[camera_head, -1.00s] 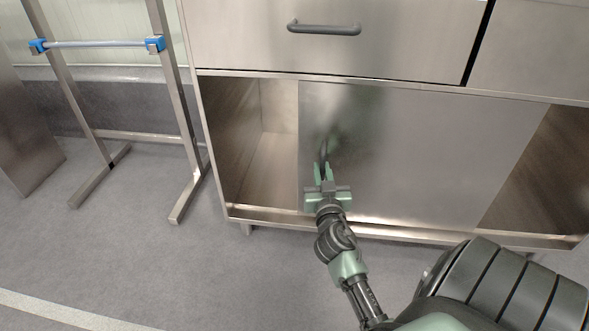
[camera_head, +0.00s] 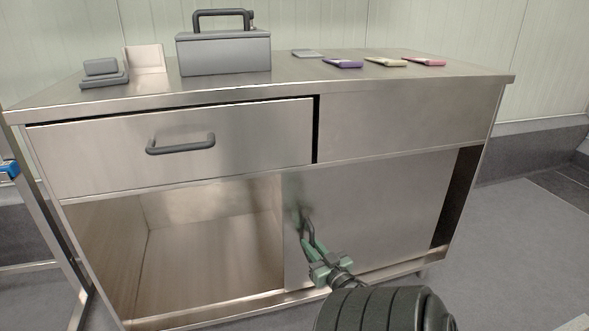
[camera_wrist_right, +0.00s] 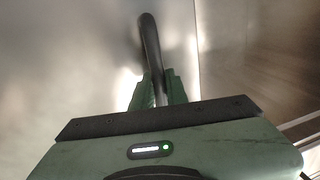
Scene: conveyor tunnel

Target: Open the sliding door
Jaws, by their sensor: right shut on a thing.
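The sliding door (camera_head: 385,215) is a flat steel panel in the lower part of the cabinet. It stands toward the right, with a wide open bay (camera_head: 205,245) on its left and a narrow dark gap on its right. Its dark upright handle (camera_head: 309,228) is near the panel's left edge. My right gripper (camera_head: 312,246) is shut on the handle. In the right wrist view the green fingers (camera_wrist_right: 157,92) close around the lower part of the curved handle (camera_wrist_right: 150,45). My left gripper is not in view.
Above is a drawer (camera_head: 180,150) with a dark handle. On the counter (camera_head: 300,85) are a grey box (camera_head: 224,52), a small grey object (camera_head: 103,72) and several flat coloured items. A metal frame (camera_head: 40,235) stands at the left. Grey floor is free at the right.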

